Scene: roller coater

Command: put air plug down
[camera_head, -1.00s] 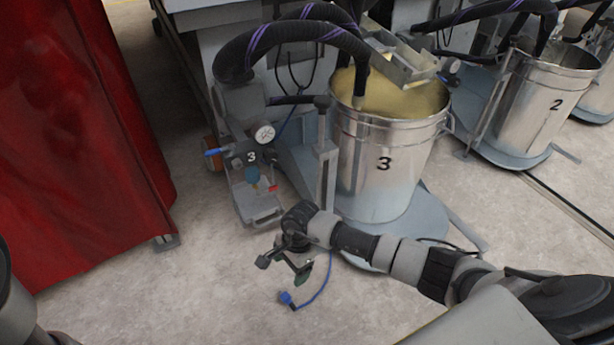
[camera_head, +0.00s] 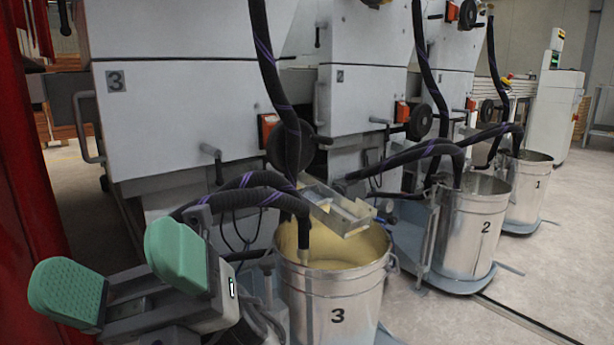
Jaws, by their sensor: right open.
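My right gripper (camera_head: 124,274) is large and close in the lower left of the head view. Its two green fingertip pads stand well apart, with nothing visible between them. My left gripper is out of view.
A metal drum marked 3 (camera_head: 336,315) with yellowish contents stands just right of my right gripper, with a metal tray (camera_head: 342,212) above it. Drums 2 (camera_head: 478,225) and 1 (camera_head: 528,190) stand farther right. Grey machine housings (camera_head: 185,110) rise behind. A red panel (camera_head: 35,200) borders the left. Open floor (camera_head: 560,270) lies at right.

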